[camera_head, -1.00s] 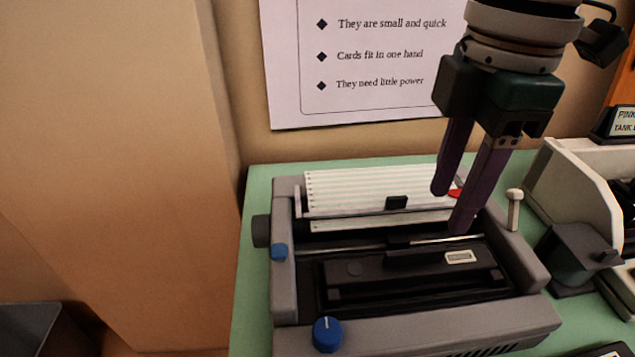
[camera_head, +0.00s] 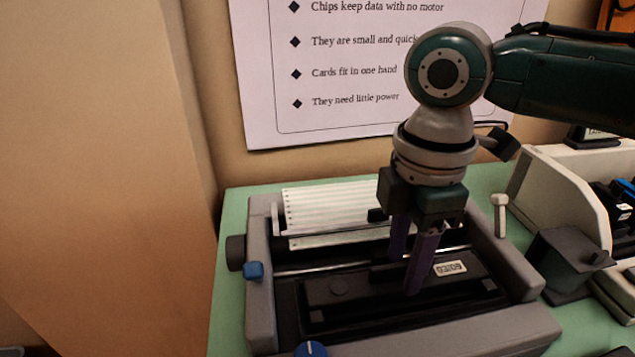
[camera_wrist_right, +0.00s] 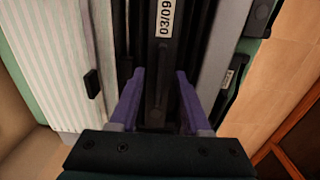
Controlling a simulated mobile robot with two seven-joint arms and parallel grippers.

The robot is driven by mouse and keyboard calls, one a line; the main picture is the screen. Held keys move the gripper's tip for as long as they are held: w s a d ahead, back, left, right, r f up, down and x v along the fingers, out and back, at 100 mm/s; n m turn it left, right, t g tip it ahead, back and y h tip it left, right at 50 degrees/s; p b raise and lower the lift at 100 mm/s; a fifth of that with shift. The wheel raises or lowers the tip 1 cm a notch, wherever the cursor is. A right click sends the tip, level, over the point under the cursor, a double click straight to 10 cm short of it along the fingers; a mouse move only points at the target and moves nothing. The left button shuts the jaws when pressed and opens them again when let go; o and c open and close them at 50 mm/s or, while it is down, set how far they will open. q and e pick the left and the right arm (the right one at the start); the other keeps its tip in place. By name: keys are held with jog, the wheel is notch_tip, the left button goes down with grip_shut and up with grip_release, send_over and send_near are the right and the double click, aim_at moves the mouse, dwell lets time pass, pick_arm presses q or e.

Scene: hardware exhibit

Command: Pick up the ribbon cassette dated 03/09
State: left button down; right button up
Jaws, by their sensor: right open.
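The ribbon cassette (camera_head: 345,291) is a long black block lying in the open printer (camera_head: 255,317). Its white label, on its right part, reads 03/09 in the right wrist view, where the cassette (camera_wrist_right: 160,75) runs up the middle. My right gripper (camera_head: 408,275) points down over the cassette, just left of the label. In the right wrist view its two purple fingers (camera_wrist_right: 160,85) are open, one on each side of the dark cassette. Nothing is held between them that I can see. My left gripper is not in view.
Striped paper (camera_head: 330,207) lies at the printer's back. A blue knob (camera_head: 311,349) is at its front and a white-topped lever (camera_head: 500,205) at its right. A dark block (camera_head: 570,262) and a pale housing (camera_head: 560,180) stand to the right. A poster (camera_head: 330,120) hangs behind.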

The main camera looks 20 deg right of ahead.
grip_shut()
dwell(0.3)
dwell(0.4)
